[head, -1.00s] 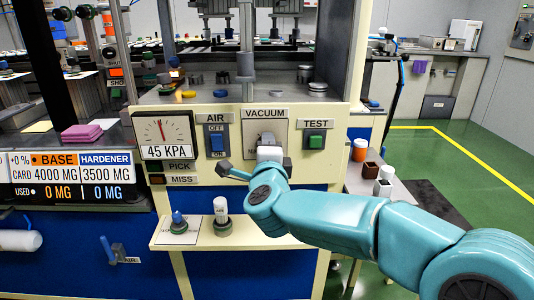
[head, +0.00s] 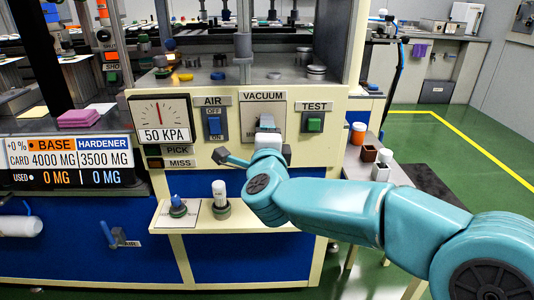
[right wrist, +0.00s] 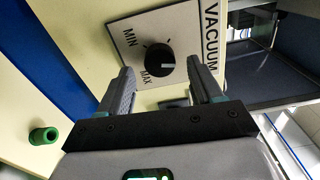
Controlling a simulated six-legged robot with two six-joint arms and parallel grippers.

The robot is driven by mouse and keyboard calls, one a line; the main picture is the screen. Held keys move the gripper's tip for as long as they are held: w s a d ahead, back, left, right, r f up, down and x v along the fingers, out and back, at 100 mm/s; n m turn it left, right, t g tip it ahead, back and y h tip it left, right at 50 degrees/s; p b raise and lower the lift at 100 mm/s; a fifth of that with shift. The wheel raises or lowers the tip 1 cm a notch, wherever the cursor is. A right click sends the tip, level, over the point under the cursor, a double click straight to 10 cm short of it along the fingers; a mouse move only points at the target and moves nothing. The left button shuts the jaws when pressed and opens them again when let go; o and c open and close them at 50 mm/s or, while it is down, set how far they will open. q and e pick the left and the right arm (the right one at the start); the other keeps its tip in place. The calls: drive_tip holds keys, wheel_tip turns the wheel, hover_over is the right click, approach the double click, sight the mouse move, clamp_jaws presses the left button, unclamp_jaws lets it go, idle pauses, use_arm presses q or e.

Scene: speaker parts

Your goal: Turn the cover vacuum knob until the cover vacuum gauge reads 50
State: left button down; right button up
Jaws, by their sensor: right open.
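The cover vacuum gauge (head: 160,112) is a white dial on the cream panel, and its display reads 50 KPA. The black vacuum knob (right wrist: 158,57) sits on a pale plate marked MIN, MAX and VACUUM. The plate (head: 250,113) also shows in the head view, where my right gripper (head: 267,140) hides part of it. In the right wrist view my right gripper (right wrist: 161,66) is open, with the knob in line with the gap between its fingertips; the fingers do not appear to touch it. My left gripper is not in view.
An AIR switch (head: 214,124) is left of the vacuum plate and a green TEST button (head: 314,124) is right of it. Below, a small shelf (head: 240,226) holds a blue-topped piece and a white bottle. A side table with cups stands at right.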

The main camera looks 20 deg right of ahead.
drive_tip(key=p+v, duration=0.1)
drive_tip(key=v, duration=1.3)
drive_tip(key=shift+s+p, duration=0.35)
